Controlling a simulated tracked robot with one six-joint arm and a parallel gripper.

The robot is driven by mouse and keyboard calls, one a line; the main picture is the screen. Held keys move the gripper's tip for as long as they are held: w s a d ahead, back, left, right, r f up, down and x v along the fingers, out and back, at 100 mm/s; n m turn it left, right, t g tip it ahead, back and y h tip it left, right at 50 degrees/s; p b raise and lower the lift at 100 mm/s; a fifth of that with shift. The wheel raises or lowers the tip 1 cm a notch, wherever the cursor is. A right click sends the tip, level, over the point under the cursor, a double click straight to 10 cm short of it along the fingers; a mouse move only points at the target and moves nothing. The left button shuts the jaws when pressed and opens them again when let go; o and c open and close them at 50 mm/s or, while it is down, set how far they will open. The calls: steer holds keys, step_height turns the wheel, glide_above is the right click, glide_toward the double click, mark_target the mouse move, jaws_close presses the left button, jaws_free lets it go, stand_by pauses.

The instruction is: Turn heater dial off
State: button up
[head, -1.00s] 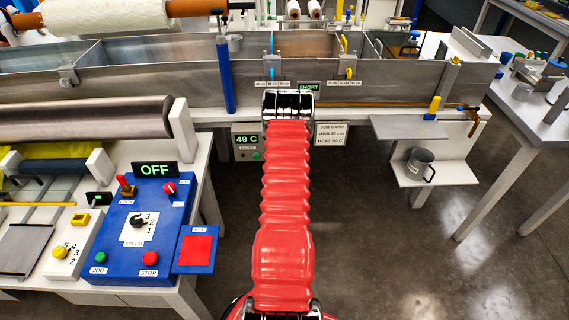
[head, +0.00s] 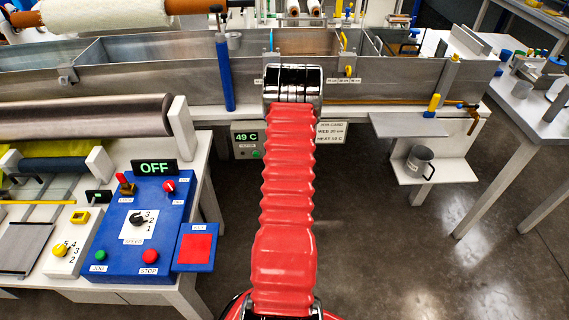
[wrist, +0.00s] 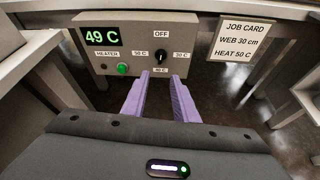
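The heater box (wrist: 140,50) is grey, with a display reading 49 C (wrist: 103,36) and a lit green button (wrist: 122,69). Its black heater dial (wrist: 161,57) has labels OFF above, 30 C right, 40 C below and 50 C left. I cannot clearly tell where the dial points. My gripper (wrist: 161,77) has two purple fingers, open and empty, with tips just short of the dial and apart from it. In the head view the heater box (head: 243,153) shows left of my arm, which hides the dial and my fingers.
A job card (wrist: 240,38) reading HEAT 50 C hangs right of the box. The metal tank (head: 170,85) runs above it. A table with a blue control panel (head: 135,255) stands left. A low shelf with a metal mug (head: 420,160) is at right; open floor lies between.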

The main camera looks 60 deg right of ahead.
stand_by(0.3)
steer(key=w+a+r+m+t+y, duration=0.1)
steer(key=w+a+r+m+y, duration=0.55)
steer(key=w+a+r, duration=1.05)
steer(key=w+a+r+m+y, duration=0.1)
steer(key=a+r+m, duration=0.3)
steer(key=a, duration=0.5)
steer(key=w+a+r+m, duration=0.1)
steer(key=a+r+m, duration=0.2)
steer(key=a+r, duration=0.4)
steer(key=s+a+r+m+g+y, duration=0.1)
steer(key=s+a+r+m+y, duration=0.1)
steer(key=s+a, duration=0.7)
steer(key=s+a+r+m+g+y, duration=0.1)
steer(key=s+a+r+m, duration=0.3)
steer(key=a, duration=1.2)
steer(key=s+m+y, duration=0.1)
steer(key=s+m, duration=0.2)
steer(key=s, duration=0.2)
steer(key=shift+a+r, duration=0.15)
steer(key=shift+r, duration=0.05)
